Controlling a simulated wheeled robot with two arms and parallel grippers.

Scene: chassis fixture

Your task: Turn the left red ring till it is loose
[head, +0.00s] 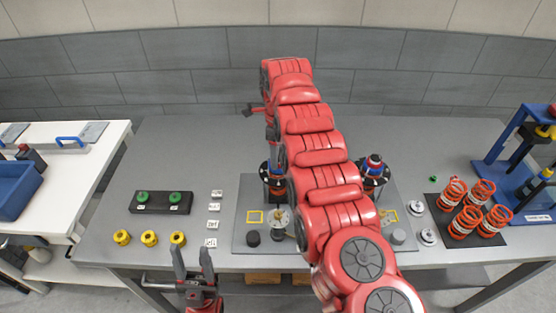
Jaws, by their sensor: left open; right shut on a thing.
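My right arm reaches over the middle of the table and bends down at its far end. My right gripper (270,151) is at the top of the left post (273,187), mostly hidden behind the arm. It is shut there on the left red ring, which I can barely make out. The right post (371,183) stands upright to the right of the arm, with a red ring (374,160) and blue part at its top. My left gripper (193,252) is open and empty at the table's front edge, well away from the posts.
Yellow knobs (150,239) and a black block with green knobs (162,202) lie on the left. Orange coil springs (467,208) stand on a dark mat at the right, near a blue press (500,160). Small labels lie left of the base plate (240,238).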

